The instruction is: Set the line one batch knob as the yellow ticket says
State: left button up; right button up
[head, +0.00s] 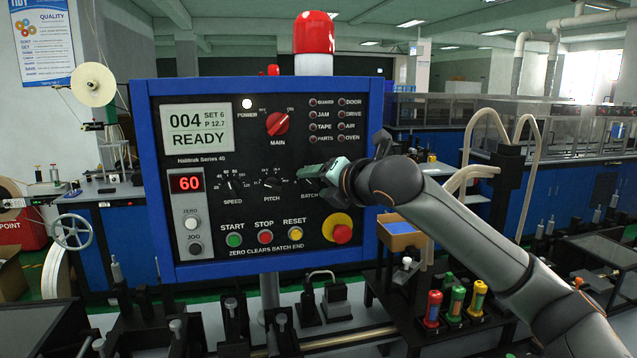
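A blue-framed control panel (260,258) faces me, with a black face and a row of dark knobs. The speed knob (232,186) and the pitch knob (271,184) show clearly. The batch knob (311,171) is at the right end of that row, mostly hidden by my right gripper. My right gripper (334,172) reaches in from the right, its pale green fingertips at the batch knob. I cannot tell whether they touch or grasp it. The knob's pointer and most of its scale are hidden. No yellow ticket can be made out. My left gripper is out of view.
The display (197,128) reads "004 SET 6 P 12.7 READY". A red main switch (278,124) is above the knobs. Green, red and yellow-ringed buttons and a red emergency stop (342,233) sit below. Red, green and yellow handled tools (455,302) stand at lower right.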

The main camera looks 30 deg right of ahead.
jog(key=shift+o, duration=0.6)
jog(key=shift+r, duration=0.1)
jog(key=b+v, duration=0.2)
jog(key=v, duration=1)
jog(key=shift+s, duration=0.3)
